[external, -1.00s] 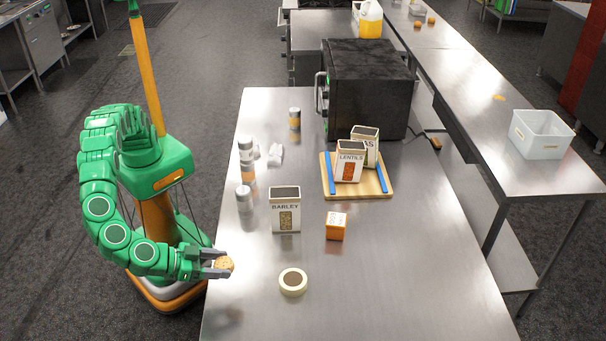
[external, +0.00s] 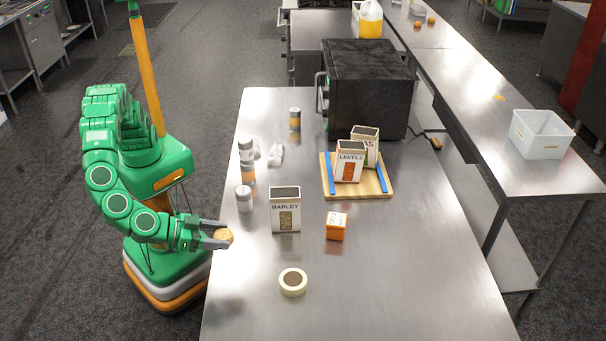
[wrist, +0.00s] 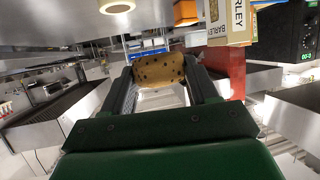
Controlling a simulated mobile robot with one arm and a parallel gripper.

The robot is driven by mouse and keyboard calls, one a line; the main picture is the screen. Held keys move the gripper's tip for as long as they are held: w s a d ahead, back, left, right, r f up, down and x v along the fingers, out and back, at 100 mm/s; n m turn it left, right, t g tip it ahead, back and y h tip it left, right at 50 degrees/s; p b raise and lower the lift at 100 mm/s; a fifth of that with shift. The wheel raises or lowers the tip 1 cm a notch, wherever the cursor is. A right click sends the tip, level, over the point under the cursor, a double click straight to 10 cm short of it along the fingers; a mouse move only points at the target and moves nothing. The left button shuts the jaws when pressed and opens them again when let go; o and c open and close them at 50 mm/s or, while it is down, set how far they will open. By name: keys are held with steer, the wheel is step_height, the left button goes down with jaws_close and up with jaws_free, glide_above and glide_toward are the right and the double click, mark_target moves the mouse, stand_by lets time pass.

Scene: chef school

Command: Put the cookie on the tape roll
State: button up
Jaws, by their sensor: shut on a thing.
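The cookie (external: 224,235) is round and golden brown with dark chips. My gripper (external: 222,237) is shut on it, above the left edge of the steel table. In the wrist view the cookie (wrist: 158,70) sits between the two dark fingers. The tape roll (external: 293,282) is a pale ring with a brown inside, lying flat on the table to the right of and nearer the camera than my gripper. In the wrist view the tape roll (wrist: 117,6) shows at the top edge, apart from the cookie.
The barley box (external: 285,210) stands behind the tape roll, with an orange box (external: 336,226) to its right. Several small cans, including a grey one (external: 244,198), line the left side. A wooden tray (external: 375,190) holds two boxes.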

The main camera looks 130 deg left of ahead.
steer(key=w+a+r+m+t+h, duration=0.1)
steer(key=w+a+r+m+t, duration=0.15)
steer(key=a, duration=0.65)
glide_above(288, 279)
steer(key=s, duration=0.2)
steer(key=shift+g+h, duration=0.25)
steer(key=shift+h, duration=0.05)
steer(key=f, duration=0.8)
steer(key=shift+w+a, duration=0.1)
steer(key=shift+w, duration=0.15)
steer(key=shift+w+f, duration=0.7)
steer(key=shift+f, duration=1.7)
steer(key=shift+f, duration=0.1)
steer(key=o, duration=1)
steer(key=shift+o, duration=0.2)
